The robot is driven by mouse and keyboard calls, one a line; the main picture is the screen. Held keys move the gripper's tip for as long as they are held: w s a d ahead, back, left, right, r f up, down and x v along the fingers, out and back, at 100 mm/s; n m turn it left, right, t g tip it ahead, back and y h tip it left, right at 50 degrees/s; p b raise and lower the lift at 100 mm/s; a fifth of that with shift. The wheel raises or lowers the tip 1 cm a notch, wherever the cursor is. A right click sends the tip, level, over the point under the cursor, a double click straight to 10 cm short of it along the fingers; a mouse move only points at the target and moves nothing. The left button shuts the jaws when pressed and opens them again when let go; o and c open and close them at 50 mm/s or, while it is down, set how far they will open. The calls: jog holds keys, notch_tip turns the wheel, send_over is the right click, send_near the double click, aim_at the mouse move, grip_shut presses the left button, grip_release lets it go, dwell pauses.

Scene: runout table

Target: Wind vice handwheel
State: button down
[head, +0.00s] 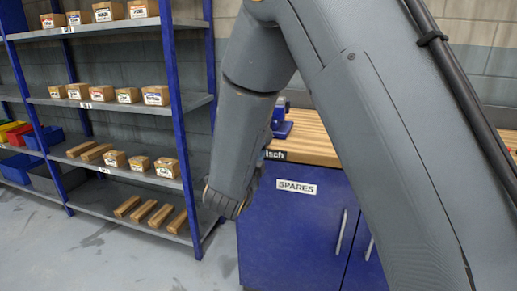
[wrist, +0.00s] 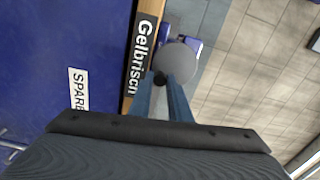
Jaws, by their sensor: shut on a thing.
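The vice (head: 283,128) is blue and sits on the wooden bench top at the edge, partly hidden behind my arm in the head view. In the wrist view, blue parts of the vice (wrist: 194,42) show behind a grey round handwheel (wrist: 182,62). A small dark knob (wrist: 159,77) stands at the handwheel's near-left rim. My gripper (wrist: 161,84) has its two blue fingers reaching up to the knob, one on each side, and is shut on it. In the head view my arm hides the handwheel and the fingers.
The wooden bench top (head: 305,142) sits on a blue cabinet (head: 290,225) labelled SPARES, with metal handles. A blue-framed shelf rack (head: 172,100) with boxes stands at left. Grey floor (head: 110,255) is clear in front of the rack.

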jog(key=shift+s+d+r+n+p, duration=0.1)
jog(key=shift+d+r+n+p, duration=0.1)
jog(key=shift+n+p, duration=0.6)
jog(key=shift+d+r+n+p, duration=0.1)
jog(key=shift+r+n+p, duration=0.1)
jog(key=shift+n+p, duration=0.6)
jog(key=n+p, duration=0.2)
jog(key=shift+s+d+r+n, duration=0.1)
jog(key=shift+d+r+n, duration=0.05)
jog(key=shift+r+n, duration=0.2)
jog(key=shift+n+p, duration=0.45)
